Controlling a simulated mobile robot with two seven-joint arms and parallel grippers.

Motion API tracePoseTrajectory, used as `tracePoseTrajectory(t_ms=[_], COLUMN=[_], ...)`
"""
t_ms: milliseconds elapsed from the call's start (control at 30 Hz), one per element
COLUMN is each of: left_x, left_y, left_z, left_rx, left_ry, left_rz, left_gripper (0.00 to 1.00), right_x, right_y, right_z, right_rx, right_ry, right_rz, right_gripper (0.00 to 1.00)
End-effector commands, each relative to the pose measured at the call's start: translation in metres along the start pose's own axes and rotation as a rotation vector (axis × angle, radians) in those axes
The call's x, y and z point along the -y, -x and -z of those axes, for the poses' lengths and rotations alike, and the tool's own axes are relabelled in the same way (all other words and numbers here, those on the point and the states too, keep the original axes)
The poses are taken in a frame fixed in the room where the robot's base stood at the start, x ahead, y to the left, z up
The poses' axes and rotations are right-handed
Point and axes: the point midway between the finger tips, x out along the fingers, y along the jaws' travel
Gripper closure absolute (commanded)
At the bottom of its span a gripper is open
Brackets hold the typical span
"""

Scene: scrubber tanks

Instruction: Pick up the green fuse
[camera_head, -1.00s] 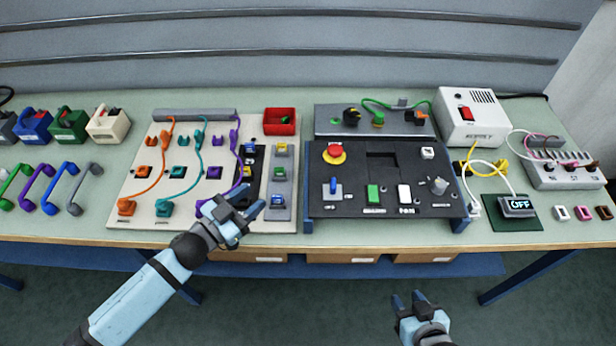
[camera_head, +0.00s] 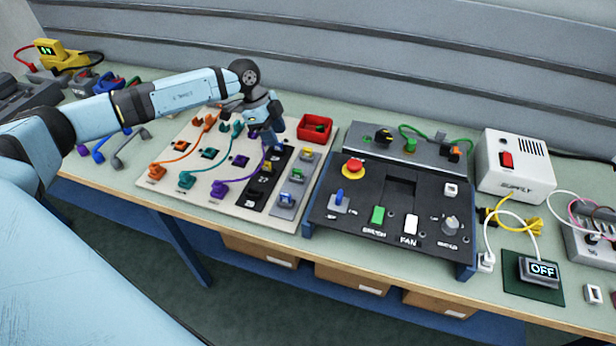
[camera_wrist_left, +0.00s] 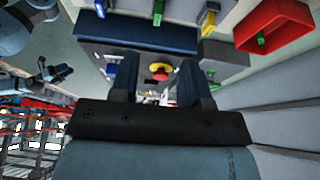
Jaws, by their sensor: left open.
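A green fuse (camera_head: 298,174) sits on a grey strip (camera_head: 283,212) at the right of the beige board, between a yellow fuse (camera_head: 306,154) and a blue fuse (camera_head: 285,199). In the left wrist view the green fuse (camera_wrist_left: 157,18) shows beyond the fingers. My left gripper (camera_head: 268,128) is above the beige board, left of the red bin and up-left of the green fuse. Its fingers (camera_wrist_left: 158,80) are apart with nothing seen between them.
A red bin (camera_head: 312,138) with a small green piece in it stands behind the strip. A black control panel (camera_head: 340,227) with a red button stands to the right. Cables in orange, teal and purple cross the beige board (camera_head: 150,203).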

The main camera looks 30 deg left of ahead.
Motion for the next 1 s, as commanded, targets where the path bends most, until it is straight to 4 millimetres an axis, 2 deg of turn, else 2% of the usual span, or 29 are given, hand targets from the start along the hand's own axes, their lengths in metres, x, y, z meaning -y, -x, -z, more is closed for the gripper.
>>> tracePoseTrajectory(t_ms=[300, 633, 900, 1000], left_x=[-0.001, -0.002, -0.004, -0.004], left_y=[-0.061, -0.084, -0.123, -0.129], left_z=[0.003, 0.006, 0.012, 0.012], left_rx=[-0.006, -0.006, -0.007, -0.007], left_ry=[-0.002, -0.004, -0.002, -0.003], left_rz=[-0.003, -0.002, -0.004, -0.003], left_gripper=[0.57, 0.57, 0.57, 0.57], right_x=[0.002, 0.001, 0.0, -0.002], right_y=[0.004, 0.006, 0.011, 0.011], right_z=[0.008, 0.011, 0.018, 0.018], right_rx=[-0.002, -0.001, -0.001, -0.002], right_ry=[-0.003, -0.002, -0.001, 0.0], right_rz=[0.001, 0.0, -0.003, -0.005], right_gripper=[0.59, 0.59, 0.59, 0.59])
